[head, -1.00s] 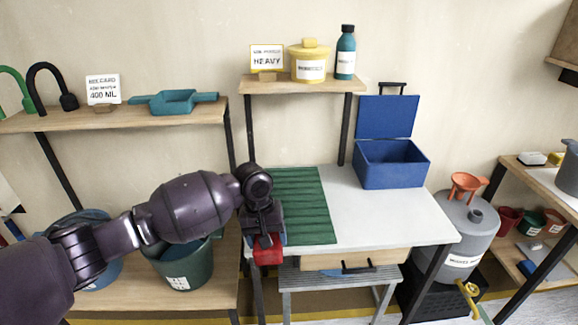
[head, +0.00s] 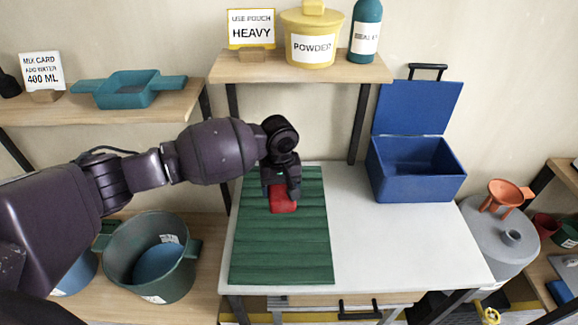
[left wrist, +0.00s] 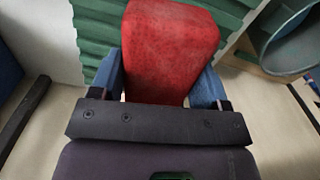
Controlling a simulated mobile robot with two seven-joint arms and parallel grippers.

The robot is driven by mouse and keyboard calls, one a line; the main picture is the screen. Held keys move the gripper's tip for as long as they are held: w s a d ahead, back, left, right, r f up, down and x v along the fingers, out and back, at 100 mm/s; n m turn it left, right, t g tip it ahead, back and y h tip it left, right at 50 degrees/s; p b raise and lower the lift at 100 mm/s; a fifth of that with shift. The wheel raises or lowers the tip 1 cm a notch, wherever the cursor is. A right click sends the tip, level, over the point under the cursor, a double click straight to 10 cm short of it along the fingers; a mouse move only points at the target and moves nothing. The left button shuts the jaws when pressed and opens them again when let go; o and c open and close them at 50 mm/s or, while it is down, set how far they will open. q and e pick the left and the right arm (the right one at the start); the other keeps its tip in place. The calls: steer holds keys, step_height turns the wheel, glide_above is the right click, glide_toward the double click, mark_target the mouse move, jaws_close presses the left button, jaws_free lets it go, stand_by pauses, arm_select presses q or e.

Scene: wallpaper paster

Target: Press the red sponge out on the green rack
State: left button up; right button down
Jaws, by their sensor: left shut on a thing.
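The red sponge (head: 283,200) is between the fingers of my left gripper (head: 281,190), over the upper middle part of the green rack (head: 282,252). The rack is a ribbed green board on the left part of the white table. In the left wrist view the red sponge (left wrist: 168,50) sits between two blue fingers, with the ribbed rack (left wrist: 97,35) behind it. My left gripper is shut on the sponge. I cannot tell whether the sponge touches the rack. My right gripper is not in view.
A blue open box (head: 415,185) stands at the back right of the white table (head: 385,245). A dark green bucket (head: 180,284) stands on the lower left shelf. A shelf (head: 300,70) above holds a yellow powder tub (head: 312,48) and a teal bottle (head: 365,35). The table's middle is clear.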

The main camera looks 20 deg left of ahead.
mark_target(282, 216)
arm_select(q)
steer(key=shift+w, duration=0.4)
step_height(282, 216, down, 4)
steer(key=b, duration=0.3)
steer(key=shift+r, duration=0.2)
steer(key=shift+f+b, duration=0.4)
steer(key=shift+b, duration=0.1)
steer(key=shift+f+b, duration=0.65)
steer(key=shift+f, duration=0.05)
steer(key=shift+f+b, duration=0.5)
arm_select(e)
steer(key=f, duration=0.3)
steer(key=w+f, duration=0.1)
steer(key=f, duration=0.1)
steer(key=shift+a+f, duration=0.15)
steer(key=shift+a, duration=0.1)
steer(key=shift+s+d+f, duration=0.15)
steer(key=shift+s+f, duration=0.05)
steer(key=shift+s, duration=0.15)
arm_select(q)
steer(key=shift+f, duration=0.5)
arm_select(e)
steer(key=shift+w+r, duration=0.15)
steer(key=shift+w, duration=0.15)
